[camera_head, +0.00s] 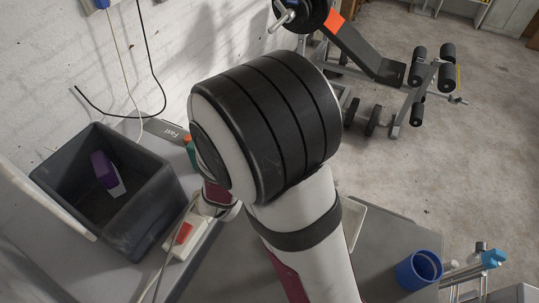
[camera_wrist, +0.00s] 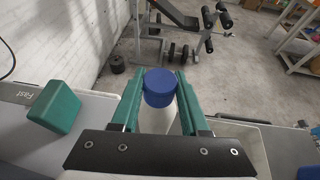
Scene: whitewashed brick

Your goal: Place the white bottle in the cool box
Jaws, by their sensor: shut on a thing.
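In the wrist view, my gripper (camera_wrist: 160,80) has its two green fingers closed on either side of a white bottle (camera_wrist: 157,120) with a blue cap (camera_wrist: 160,87). The cap faces the camera; most of the white body is hidden behind the gripper's dark crosspiece. In the head view my arm hides the gripper and bottle. The cool box, a dark grey open bin (camera_head: 152,213), stands at the left in the head view, left of my arm. A purple and white item (camera_head: 105,171) lies inside it.
A power strip (camera_head: 186,232) with cables lies right of the box. A green block (camera_wrist: 56,108) is at left in the wrist view. A pale tray (camera_wrist: 246,137) and a blue cup (camera_head: 418,269) are on the right. A brick wall (camera_head: 60,75) rises behind the box.

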